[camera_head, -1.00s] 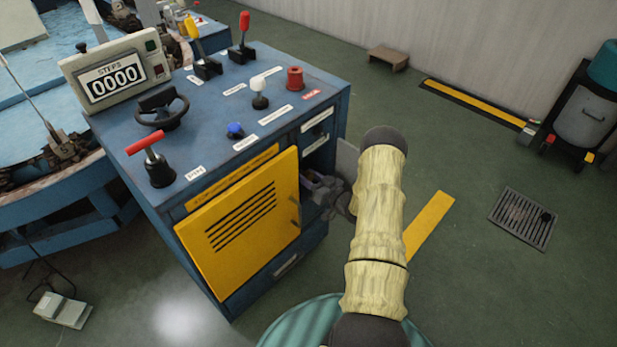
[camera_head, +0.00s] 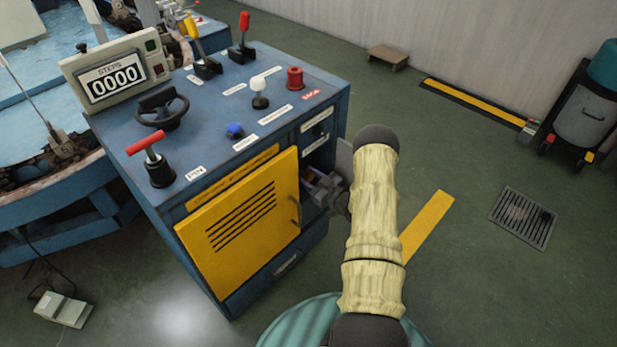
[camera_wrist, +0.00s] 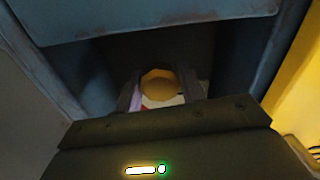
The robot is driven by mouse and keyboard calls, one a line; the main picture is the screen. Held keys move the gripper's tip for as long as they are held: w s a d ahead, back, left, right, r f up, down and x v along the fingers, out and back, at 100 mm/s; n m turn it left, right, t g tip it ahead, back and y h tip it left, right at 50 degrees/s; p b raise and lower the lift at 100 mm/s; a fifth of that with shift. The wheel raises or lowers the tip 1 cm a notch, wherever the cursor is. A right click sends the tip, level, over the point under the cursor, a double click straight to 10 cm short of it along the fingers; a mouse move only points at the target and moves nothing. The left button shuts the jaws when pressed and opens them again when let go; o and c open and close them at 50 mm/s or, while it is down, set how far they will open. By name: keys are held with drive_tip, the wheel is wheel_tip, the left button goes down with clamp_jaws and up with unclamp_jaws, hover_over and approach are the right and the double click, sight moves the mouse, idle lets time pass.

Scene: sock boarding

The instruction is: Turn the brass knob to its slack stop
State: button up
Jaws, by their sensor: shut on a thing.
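The brass knob (camera_wrist: 158,87) shows in the wrist view as a round yellow end between the two fingers, inside a dark recess of the blue cabinet. My gripper (camera_wrist: 160,95) is shut on it, with a finger on each side. A pale patch and a bit of red show just under the knob. In the head view my gripper (camera_head: 318,186) reaches into the opening behind the yellow door (camera_head: 240,222). The knob is hidden there, and its turn angle cannot be read in either view.
The yellow door stands open beside my gripper, its edge also at the right in the wrist view (camera_wrist: 300,85). Open green floor lies to the right, with a drain grate (camera_head: 525,218).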

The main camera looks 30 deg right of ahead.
drive_tip(key=o, duration=1)
drive_tip(key=shift+c, duration=0.2)
drive_tip(key=shift+s, duration=0.1)
drive_tip(key=p+v, duration=0.3)
drive_tip(key=v, duration=1.4)
drive_tip(key=shift+s, duration=0.15)
drive_tip(key=shift+d, duration=0.15)
